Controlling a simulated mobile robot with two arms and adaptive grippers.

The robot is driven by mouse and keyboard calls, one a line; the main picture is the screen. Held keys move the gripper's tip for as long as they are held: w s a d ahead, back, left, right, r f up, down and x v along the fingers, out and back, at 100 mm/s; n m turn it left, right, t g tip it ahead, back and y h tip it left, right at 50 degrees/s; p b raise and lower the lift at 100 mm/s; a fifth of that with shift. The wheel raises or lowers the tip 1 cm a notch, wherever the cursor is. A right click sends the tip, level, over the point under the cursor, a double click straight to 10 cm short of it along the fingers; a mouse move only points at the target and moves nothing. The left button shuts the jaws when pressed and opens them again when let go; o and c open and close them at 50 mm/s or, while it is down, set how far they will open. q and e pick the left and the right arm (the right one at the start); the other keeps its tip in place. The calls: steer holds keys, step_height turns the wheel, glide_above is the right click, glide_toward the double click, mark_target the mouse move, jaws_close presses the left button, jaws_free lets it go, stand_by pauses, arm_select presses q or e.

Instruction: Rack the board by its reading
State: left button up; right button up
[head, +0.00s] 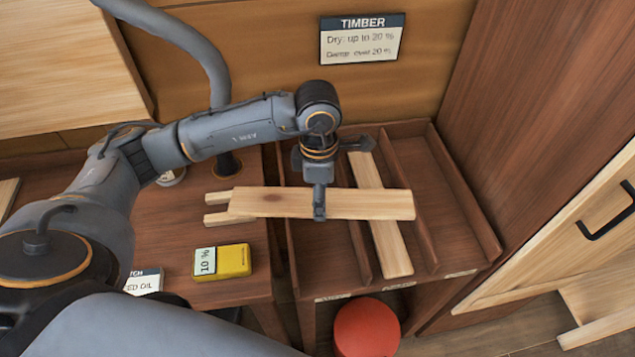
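My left gripper (319,212) points down and is shut on a pale wooden board (270,202). The board lies crosswise, with its left end at two short battens (217,198) and its right part over the rack (479,212). I cannot tell whether it touches the battens. The rack has three compartments, and another pale board (394,250) lies lengthwise in the middle one. A yellow meter (236,262) on the bench reads 10 %. A sign (361,38) reads "TIMBER", dry up to 20 %, damp over 20 %. My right gripper is not in view.
Small labels (460,274) on the rack's front edge are too small to read. The right compartment is empty. A red round object (366,328) is below the rack's front. A pale door with a black handle (607,212) stands at the right.

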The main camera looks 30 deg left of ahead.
arm_select(q)
steer(key=w+n, duration=0.1)
steer(key=n, duration=0.2)
steer(key=w+f+n, duration=0.1)
steer(key=n, duration=0.3)
steer(key=w+a+f+n+p, duration=0.1)
steer(key=n, duration=0.3)
steer(key=shift+a, duration=0.1)
steer(key=shift+w+a+f+n, duration=0.3)
steer(key=shift+f+n, duration=0.4)
steer(key=shift+n, duration=0.85)
steer(key=shift+w+a+f+n, duration=0.25)
steer(key=shift+f+n, duration=0.4)
steer(key=shift+n, duration=0.95)
steer(key=shift+w+a+f+n, duration=0.3)
steer(key=shift+f+n, duration=0.4)
steer(key=shift+n, duration=0.85)
step_height(320, 180, down, 4)
steer(key=b, duration=0.3)
steer(key=shift+s, duration=0.1)
steer(key=shift+f+b, duration=0.85)
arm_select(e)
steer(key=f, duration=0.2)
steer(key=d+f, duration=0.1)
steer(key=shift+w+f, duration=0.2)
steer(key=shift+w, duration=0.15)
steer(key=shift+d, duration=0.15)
